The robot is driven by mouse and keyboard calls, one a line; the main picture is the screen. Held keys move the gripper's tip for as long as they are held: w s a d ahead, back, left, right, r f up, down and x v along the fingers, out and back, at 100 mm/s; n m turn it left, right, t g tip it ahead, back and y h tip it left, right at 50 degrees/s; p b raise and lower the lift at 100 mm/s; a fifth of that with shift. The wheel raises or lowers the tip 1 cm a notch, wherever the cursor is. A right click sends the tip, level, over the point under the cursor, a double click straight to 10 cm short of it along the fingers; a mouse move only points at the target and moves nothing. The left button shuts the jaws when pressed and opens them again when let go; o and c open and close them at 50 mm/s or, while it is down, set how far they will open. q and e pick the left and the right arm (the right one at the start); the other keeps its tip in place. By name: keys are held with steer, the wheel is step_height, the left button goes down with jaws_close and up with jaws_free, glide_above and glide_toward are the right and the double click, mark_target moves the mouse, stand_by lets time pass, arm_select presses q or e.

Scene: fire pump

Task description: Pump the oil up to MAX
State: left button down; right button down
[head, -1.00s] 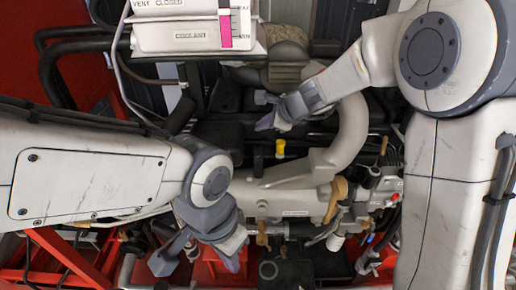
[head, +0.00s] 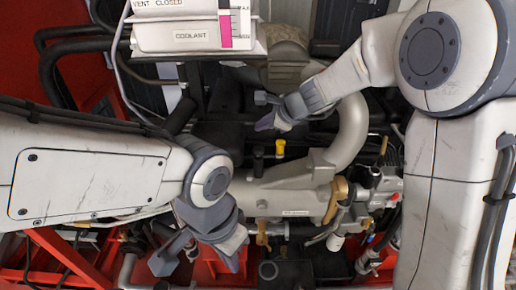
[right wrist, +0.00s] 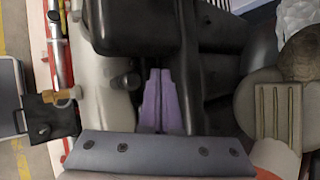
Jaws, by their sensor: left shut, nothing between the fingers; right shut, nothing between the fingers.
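A white panel (head: 160,39) labelled COOLANT stands at the top of the head view. At its right edge is a gauge (head: 225,28) with a pink column and small marks. I cannot pick out an oil gauge or a pump handle. My right gripper (head: 265,123) is shut and empty above the dark part of the engine. Its purple fingers (right wrist: 160,98) also show in the right wrist view, together, over a gap between a grey and a black part. My left gripper (head: 236,262) is shut and empty at the lower left, over the engine's front.
A yellow cap (head: 281,148) stands on the engine, right of and below my right gripper. A thick grey pipe (head: 350,135) curves down to a grey housing (head: 285,202). A red frame (head: 75,255) lies at the lower left. Fittings and hoses crowd the right side.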

mark_target(260, 151)
steer(key=r+n, duration=0.1)
steer(key=n, duration=0.4)
steer(key=r+n, duration=0.1)
steer(key=n, duration=0.5)
steer(key=r+n, duration=0.2)
steer(key=n, duration=0.3)
steer(key=shift+s+a+n+t+h+p, duration=0.2)
steer(key=shift+a+n+t+h+p, duration=0.1)
steer(key=shift+n+h+p, duration=0.1)
steer(key=shift+f, duration=0.1)
step_height(260, 151, down, 8)
steer(key=b, duration=0.7)
steer(key=shift+f+b, duration=0.15)
steer(key=shift+b, duration=0.15)
steer(key=shift+f+b, duration=0.25)
steer(key=shift+b, duration=0.1)
stand_by(0.3)
steer(key=shift+f+b, duration=0.4)
steer(key=shift+b, duration=0.15)
